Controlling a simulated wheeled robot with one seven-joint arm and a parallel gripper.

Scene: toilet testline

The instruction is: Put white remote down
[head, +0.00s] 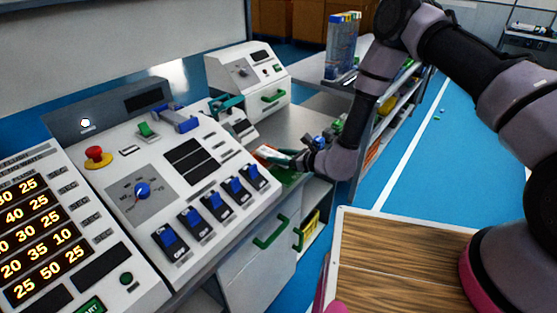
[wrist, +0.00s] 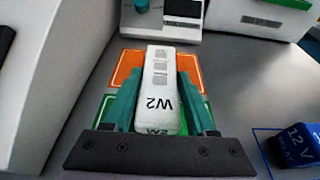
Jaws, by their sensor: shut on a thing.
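The white remote (wrist: 158,92), marked W2, sits between the two green fingers of my gripper (wrist: 157,85) in the wrist view. My gripper is shut on it. An orange-outlined mat or marking (wrist: 129,62) on the grey counter shows beneath and around the remote; I cannot tell whether the remote touches it. In the head view the white remote (head: 267,152) is small at the counter's right part, beside my wrist, and my gripper (head: 278,158) is partly hidden.
A blue block marked 12 V (wrist: 295,146) stands right of my gripper. A white device (wrist: 170,22) stands beyond the remote. The control panel (head: 150,190) with switches lies to the left. A shelf (head: 395,95) stands to the right. Grey counter (wrist: 240,75) is bare between remote and block.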

